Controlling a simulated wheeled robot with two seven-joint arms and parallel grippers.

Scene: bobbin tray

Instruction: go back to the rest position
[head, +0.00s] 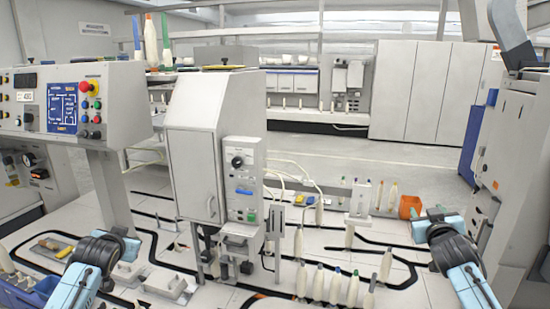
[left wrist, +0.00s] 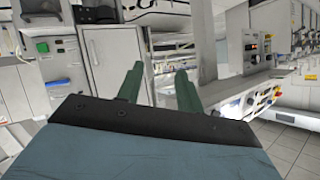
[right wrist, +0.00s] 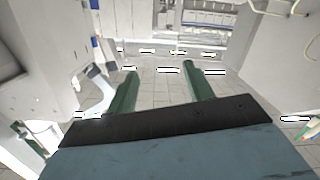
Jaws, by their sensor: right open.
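My right gripper (head: 437,215) is at the right of the head view, in the air above the white table. In the right wrist view its two green fingers (right wrist: 162,85) stand wide apart with nothing between them. My left gripper (head: 122,238) is at the lower left of the head view, by the legs of the control panel. In the left wrist view its green fingers (left wrist: 158,85) are apart, with no object seen between them. Neither gripper holds a bobbin. Several pale bobbins (head: 318,282) stand upright on the table at the front middle.
A tall grey machine (head: 190,130) stands between my arms. A control panel (head: 118,100) is at left, a grey cabinet (head: 510,130) close at right. A blue bin (head: 25,292) is at lower left, an orange box (head: 409,207) near my right gripper. Open floor (head: 400,160) lies behind.

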